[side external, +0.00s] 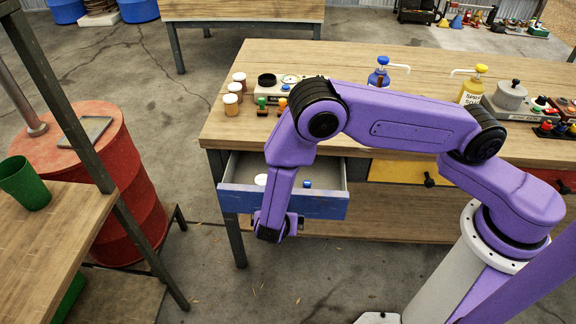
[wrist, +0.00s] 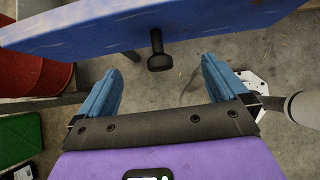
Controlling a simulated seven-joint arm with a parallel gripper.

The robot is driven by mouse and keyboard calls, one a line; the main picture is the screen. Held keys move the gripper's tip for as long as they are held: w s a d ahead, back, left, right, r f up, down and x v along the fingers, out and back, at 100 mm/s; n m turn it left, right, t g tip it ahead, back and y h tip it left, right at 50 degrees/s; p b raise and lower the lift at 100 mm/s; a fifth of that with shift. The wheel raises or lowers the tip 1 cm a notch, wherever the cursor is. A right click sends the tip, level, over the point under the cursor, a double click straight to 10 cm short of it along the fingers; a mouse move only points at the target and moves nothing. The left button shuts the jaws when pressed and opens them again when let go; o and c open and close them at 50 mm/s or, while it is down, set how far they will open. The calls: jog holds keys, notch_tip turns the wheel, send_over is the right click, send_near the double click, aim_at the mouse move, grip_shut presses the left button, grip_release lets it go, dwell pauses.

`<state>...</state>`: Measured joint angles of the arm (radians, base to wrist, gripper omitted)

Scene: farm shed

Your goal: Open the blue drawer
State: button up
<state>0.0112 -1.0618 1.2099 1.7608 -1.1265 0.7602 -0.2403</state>
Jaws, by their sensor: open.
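The blue drawer (side external: 320,205) is pulled out from under the left end of the wooden workbench. A white round thing (side external: 261,180) and a small blue thing (side external: 307,184) lie inside it. In the wrist view, the drawer's blue front (wrist: 190,32) spans the top, with its black knob handle (wrist: 158,52) sticking out. My gripper (wrist: 160,75) is open, with its blue fingers to either side of the knob and apart from it. In the side view, my gripper (side external: 290,226) is at the drawer's front, and its fingers are mostly hidden by my wrist.
A yellow drawer (side external: 396,172) with a black knob is shut to the right of the blue one. Jars (side external: 232,98), a blue pump bottle (side external: 379,74) and a yellow pump bottle (side external: 473,86) stand on the workbench (side external: 330,60). A red barrel (side external: 125,165) stands to the left. Open floor lies before the drawer.

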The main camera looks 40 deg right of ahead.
jog(key=shift+v, duration=2.25)
jog(key=s+d+r+m+g+y, duration=0.1)
jog(key=s+d+r+m, duration=0.25)
jog(key=r, duration=0.45)
jog(key=s+d+r+m+g, duration=0.1)
jog(key=s+d+r+m, duration=0.1)
jog(key=d+r+m, duration=0.35)
jog(key=s+d+r+m+g+y, duration=0.1)
jog(key=s+d+r, duration=0.3)
jog(key=s, duration=0.4)
jog(key=s+d+r+m+g+y, duration=0.2)
jog(key=s+d+r+m+y, duration=0.2)
jog(key=s+r, duration=0.3)
jog(key=shift+s+d+r, duration=0.3)
jog(key=shift+s+d, duration=0.3)
